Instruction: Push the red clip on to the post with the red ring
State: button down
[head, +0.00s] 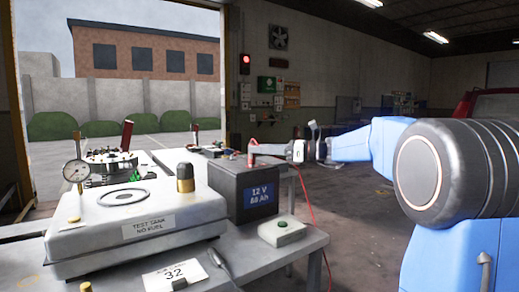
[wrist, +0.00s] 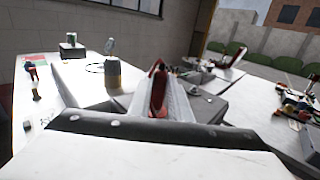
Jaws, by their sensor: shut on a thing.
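My gripper (head: 258,150) is at the top of the dark battery (head: 231,201), coming in from the right. It is shut on the red clip (head: 251,160), which points down close to the battery's top. In the wrist view the red clip (wrist: 157,90) shows between the two pale fingers of my gripper (wrist: 158,76). The battery (wrist: 214,109) lies beneath and beyond them. The post with the red ring cannot be made out; the clip and fingers may cover it. I cannot tell whether the clip touches it.
A red cable (head: 307,203) hangs to the right of the battery. A white test tank (head: 90,235) stands left of it, with a brass-and-black cylinder (head: 185,178) on top.

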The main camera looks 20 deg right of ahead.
jog(key=c, duration=1.5)
grip_release()
jog(key=shift+c, duration=0.2)
jog(key=shift+d, duration=0.1)
